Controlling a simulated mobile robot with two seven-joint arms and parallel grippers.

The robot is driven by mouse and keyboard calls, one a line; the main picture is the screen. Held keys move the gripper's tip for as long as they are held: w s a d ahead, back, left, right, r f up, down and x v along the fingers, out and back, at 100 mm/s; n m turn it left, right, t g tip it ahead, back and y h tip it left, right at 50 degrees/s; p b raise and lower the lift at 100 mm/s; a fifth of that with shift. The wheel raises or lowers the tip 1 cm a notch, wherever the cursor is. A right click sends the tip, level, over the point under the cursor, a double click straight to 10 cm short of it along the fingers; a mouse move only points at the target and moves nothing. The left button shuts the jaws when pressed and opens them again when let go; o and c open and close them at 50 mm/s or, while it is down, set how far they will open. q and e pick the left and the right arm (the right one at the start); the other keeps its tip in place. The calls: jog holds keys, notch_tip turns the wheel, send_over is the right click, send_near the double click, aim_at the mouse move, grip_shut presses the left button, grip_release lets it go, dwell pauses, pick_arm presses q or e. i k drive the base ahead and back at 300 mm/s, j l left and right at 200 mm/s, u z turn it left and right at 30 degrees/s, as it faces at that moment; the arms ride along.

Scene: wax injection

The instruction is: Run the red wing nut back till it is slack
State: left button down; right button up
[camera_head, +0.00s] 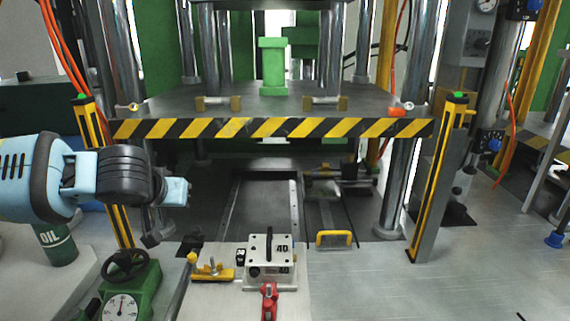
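A small orange-red part (397,111) sits at the right end of the platen, just above the striped bar; it may be the red wing nut, but its wings are too small to make out. A red-handled part (269,298), perhaps a clamp, stands in front of the metal mould block (270,255) marked 40. My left arm comes in from the left, and the light-blue end of its wrist (175,192) is left of the press, far from both red parts. The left fingers cannot be made out clearly. My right gripper is not in view.
A yellow-and-black striped bar (270,127) crosses the press front between striped posts. A yellow clamp with a wing nut (212,268) lies left of the mould. A green gauge (125,300) and an oil can (55,240) stand at left. The right bench (400,285) is mostly clear.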

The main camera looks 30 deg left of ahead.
aim_at(274, 297)
jog(key=k+l, duration=1.1)
jog(key=k, duration=0.2)
